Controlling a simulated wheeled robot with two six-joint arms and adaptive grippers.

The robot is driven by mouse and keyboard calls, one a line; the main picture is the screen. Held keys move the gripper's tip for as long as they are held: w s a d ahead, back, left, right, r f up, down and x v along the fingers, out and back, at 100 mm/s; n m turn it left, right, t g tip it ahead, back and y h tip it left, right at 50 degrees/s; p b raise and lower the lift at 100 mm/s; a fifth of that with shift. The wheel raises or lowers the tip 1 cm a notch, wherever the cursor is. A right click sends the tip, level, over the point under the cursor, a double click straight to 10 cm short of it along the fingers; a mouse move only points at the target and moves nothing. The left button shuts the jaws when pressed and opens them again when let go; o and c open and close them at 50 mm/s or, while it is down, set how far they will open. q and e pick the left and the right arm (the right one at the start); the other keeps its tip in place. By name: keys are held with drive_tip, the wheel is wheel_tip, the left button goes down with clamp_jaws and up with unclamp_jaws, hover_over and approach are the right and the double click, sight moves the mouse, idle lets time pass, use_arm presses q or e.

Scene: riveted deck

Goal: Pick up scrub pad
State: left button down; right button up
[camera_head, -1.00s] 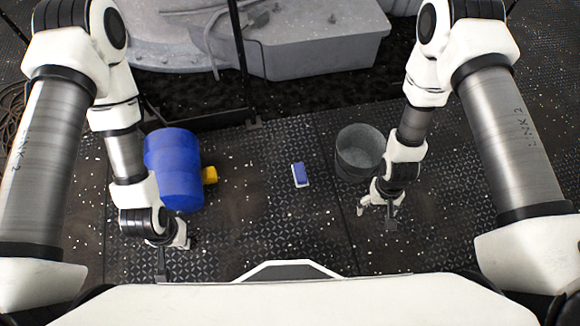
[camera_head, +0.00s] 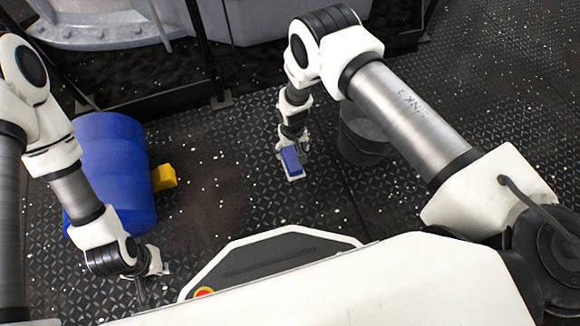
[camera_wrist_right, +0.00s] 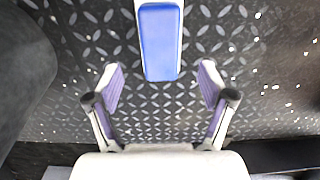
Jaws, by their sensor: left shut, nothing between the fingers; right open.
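The scrub pad (camera_head: 291,161) is a small blue block with a white base, lying on the riveted deck in the middle of the head view. It also shows in the right wrist view, with its blue top (camera_wrist_right: 160,45) at the top centre. My right gripper (camera_wrist_right: 160,80) is open there, and its fingers stand to either side of the pad's near end, apart from it. In the head view my right gripper (camera_head: 292,146) is at the pad and partly hidden by its own arm. My left gripper (camera_head: 146,290) is shut and empty at lower left, away from the pad.
A blue barrel (camera_head: 112,165) with a yellow part (camera_head: 164,177) lies on the deck at left. A grey bucket (camera_head: 362,140) stands just right of my right arm, partly hidden by it. Dark posts and grey machinery (camera_head: 95,22) are behind. Deck between barrel and pad is clear.

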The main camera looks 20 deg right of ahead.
sight(292, 159)
wheel_tip(292, 159, down, 7)
drive_tip(key=b, duration=0.4)
drive_tip(key=shift+b, duration=0.3)
drive_tip(key=shift+r, duration=0.15)
drive_tip(key=shift+c, duration=0.3)
drive_tip(key=c, duration=1.2)
